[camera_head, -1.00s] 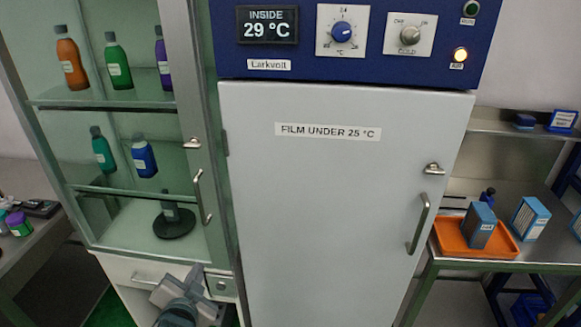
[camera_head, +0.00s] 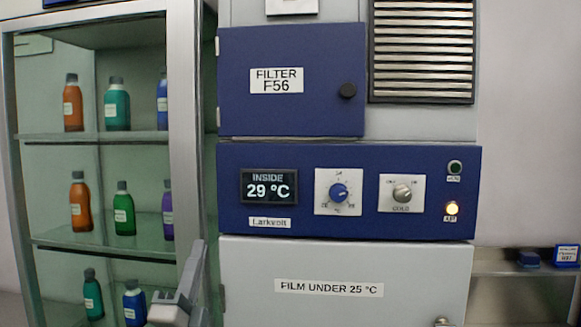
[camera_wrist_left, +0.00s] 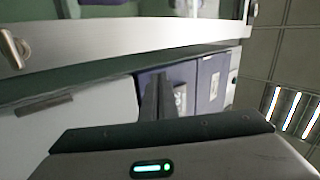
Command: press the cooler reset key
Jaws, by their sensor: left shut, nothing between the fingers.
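The cooler (camera_head: 345,265) has a blue control panel (camera_head: 310,225) whose display (camera_head: 269,186) reads INSIDE 29 °C. My left gripper (camera_head: 198,260) is shut and empty, in front of the cabinet's edge, left of the panel and apart from both keys. Its closed fingers show in the left wrist view (camera_wrist_left: 156,85). My right gripper is not in view.
A blue FILTER F56 door (camera_head: 300,105) and a vent (camera_head: 422,55) are above. A glass-fronted cabinet (camera_head: 182,120) with several bottles stands left. A shelf (camera_head: 500,264) is at right.

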